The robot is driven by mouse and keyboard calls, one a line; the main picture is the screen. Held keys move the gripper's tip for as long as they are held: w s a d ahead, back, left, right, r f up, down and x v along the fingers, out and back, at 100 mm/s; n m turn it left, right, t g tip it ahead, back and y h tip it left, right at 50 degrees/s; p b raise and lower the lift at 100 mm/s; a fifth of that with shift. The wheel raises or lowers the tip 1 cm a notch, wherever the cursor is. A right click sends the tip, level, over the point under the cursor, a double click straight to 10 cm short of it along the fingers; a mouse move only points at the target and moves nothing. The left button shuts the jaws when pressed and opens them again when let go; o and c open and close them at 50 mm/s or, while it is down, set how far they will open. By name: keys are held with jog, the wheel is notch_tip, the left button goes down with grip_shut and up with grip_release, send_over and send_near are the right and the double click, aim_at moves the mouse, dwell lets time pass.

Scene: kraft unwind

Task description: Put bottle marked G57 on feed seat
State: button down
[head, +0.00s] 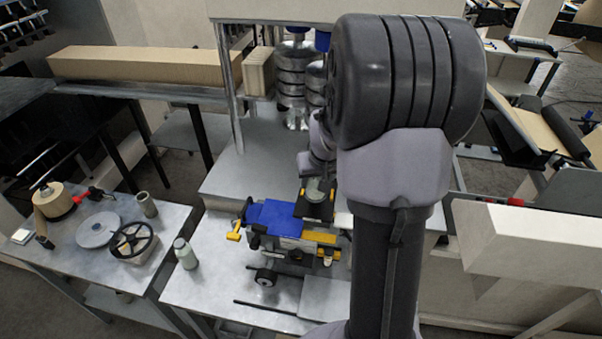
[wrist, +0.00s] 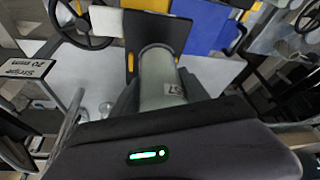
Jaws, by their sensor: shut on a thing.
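A pale grey-green bottle (wrist: 160,75) is between the dark fingers of my gripper (wrist: 160,95) in the wrist view. My gripper is shut on it. Its label reads "57" upside down; the rest of the mark is not clear. In the head view the bottle (head: 315,189) is over a black plate with yellow marks (head: 312,210), likely the feed seat. This plate also shows beyond the bottle in the wrist view (wrist: 133,38). I cannot tell whether the bottle touches the plate. My arm hides most of my gripper in the head view.
Another pale bottle (head: 186,254) stands on the bench's left side. A blue block (head: 270,216) adjoins the black plate on the left. A side table (head: 70,262) holds a handwheel (head: 132,240), a grey disc (head: 98,231) and a cup (head: 147,204). Stacked dark rollers stand behind.

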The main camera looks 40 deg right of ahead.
notch_tip(320, 180, down, 3)
jog(key=shift+s, duration=0.1)
jog(key=shift+f+b, duration=0.15)
jog(key=shift+b, duration=0.15)
jog(key=c, duration=0.6)
grip_release()
